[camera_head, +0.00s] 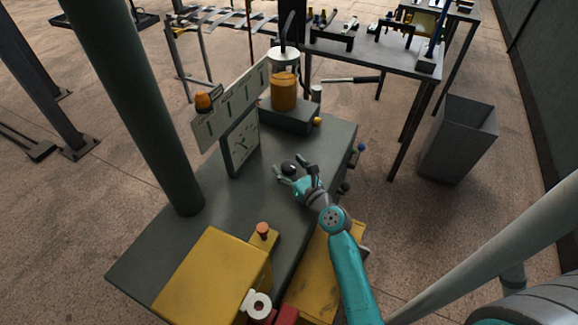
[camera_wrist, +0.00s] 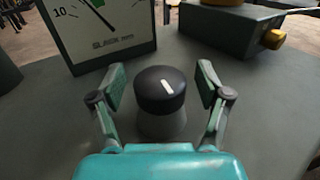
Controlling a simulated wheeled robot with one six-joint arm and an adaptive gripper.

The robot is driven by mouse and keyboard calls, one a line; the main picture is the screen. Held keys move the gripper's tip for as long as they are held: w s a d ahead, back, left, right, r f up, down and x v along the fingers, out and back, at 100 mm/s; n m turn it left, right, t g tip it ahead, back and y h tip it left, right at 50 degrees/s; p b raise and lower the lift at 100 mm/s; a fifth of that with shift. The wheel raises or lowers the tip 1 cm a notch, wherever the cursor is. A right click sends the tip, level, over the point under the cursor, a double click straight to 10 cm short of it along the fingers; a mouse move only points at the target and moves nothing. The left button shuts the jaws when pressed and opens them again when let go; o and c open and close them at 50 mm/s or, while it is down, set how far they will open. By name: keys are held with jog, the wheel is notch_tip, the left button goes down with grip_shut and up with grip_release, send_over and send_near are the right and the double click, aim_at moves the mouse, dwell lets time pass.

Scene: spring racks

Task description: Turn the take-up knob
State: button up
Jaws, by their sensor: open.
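The take-up knob (camera_wrist: 160,92) is a black round cap with a white pointer line, on a grey base on the dark green bench top. The pointer tilts a little to the upper left in the wrist view. In the head view the knob (camera_head: 288,167) is a small dark dome at my gripper. My gripper (camera_wrist: 160,88) is open, with one finger on each side of the knob and a visible gap on both sides. It also shows in the head view (camera_head: 294,171) low over the bench.
A gauge panel (camera_head: 242,145) stands just behind the knob, its dial (camera_wrist: 100,25) at the upper left. An orange cylinder (camera_head: 284,92) sits on a dark box behind. A yellow box (camera_head: 215,280) is at the front left, near a green post (camera_head: 135,100).

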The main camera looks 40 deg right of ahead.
jog(key=c, duration=1.2)
jog(key=shift+d+n+y, duration=0.1)
jog(key=shift+n+y, duration=0.4)
jog(key=shift+y, duration=0.3)
jog(key=n+y, duration=0.2)
jog(key=y, duration=0.2)
jog(key=shift+n, duration=0.3)
jog(key=n+g+y, duration=0.1)
jog(key=n+y, duration=0.1)
jog(key=y, duration=0.1)
jog(key=n+y, duration=0.2)
jog(key=y, duration=0.2)
jog(key=shift+n+g, duration=0.3)
jog(key=shift+g, duration=0.1)
jog(key=n+g+y, duration=0.4)
jog(key=y, duration=0.1)
jog(key=shift+n+g+y, duration=1.3)
jog(key=shift+n+g, duration=0.4)
jog(key=shift+g, duration=0.5)
jog(key=shift+g, duration=0.3)
